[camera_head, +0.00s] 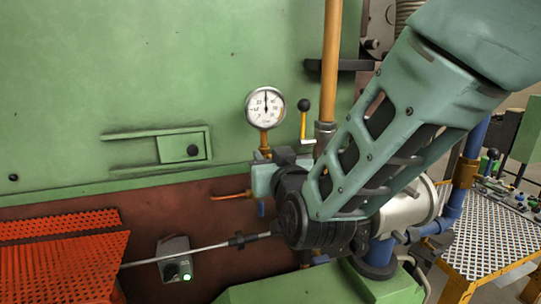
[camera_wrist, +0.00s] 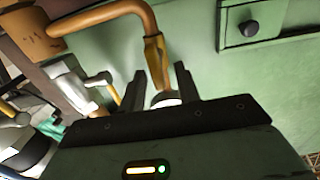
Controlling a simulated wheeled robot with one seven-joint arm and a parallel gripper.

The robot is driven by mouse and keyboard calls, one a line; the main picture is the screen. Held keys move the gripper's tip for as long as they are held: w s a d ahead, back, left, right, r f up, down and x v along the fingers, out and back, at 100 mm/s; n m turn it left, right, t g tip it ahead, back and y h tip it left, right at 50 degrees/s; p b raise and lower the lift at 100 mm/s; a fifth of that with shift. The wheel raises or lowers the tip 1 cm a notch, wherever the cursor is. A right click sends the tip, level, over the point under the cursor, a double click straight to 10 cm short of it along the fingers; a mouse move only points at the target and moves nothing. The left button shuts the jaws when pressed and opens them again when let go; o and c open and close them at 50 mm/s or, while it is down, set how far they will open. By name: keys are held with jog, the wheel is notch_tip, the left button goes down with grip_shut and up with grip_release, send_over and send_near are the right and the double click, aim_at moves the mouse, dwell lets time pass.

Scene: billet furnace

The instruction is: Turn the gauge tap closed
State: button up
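The gauge tap appears to be the lever (camera_head: 303,122) with a black ball knob, standing upright from a pale elbow just right of the round white gauge (camera_head: 265,107). In the wrist view, its orange lever (camera_wrist: 114,93) and pale elbow show left of the fingers; the knob is hidden. My gripper (camera_wrist: 160,88) is open, with two dark fingers apart. A brass pipe (camera_wrist: 155,55) and a pale round part show between the fingers in the picture; I cannot tell whether they touch. In the head view my gripper (camera_head: 262,157) is below the gauge, its fingertips mostly hidden.
A thick orange pipe (camera_head: 331,60) rises right of the lever. A latch plate (camera_head: 172,149) with a black knob is left on the green wall. A red mesh guard (camera_head: 66,262), a thin rod and a small switch box (camera_head: 175,260) are lower left. A mesh table stands at right.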

jog(key=shift+c, duration=0.3)
grip_shut()
jog(key=shift+f+b, duration=0.15)
jog(key=shift+b, duration=0.4)
jog(key=m+b, duration=0.2)
jog(key=b, duration=0.3)
jog(key=shift+d+f+m, duration=0.25)
jog(key=shift+f+m, duration=0.05)
jog(key=shift+m, duration=0.1)
jog(key=shift+w+d+f+m+b, duration=0.1)
jog(key=shift+d+f+m+b, duration=0.1)
jog(key=shift+m+b, duration=2.95)
jog(key=shift+w+d+f+m+b, duration=0.15)
jog(key=shift+m+b, duration=1.75)
jog(key=shift+b, duration=2.3)
jog(key=shift+s+d+f+m+b, duration=0.1)
jog(key=shift+d+f+m+b, duration=0.15)
jog(key=shift+m+b, duration=2.9)
jog(key=shift+r+n+b, duration=0.1)
jog(key=shift+n+b, duration=0.4)
jog(key=shift+b, duration=0.15)
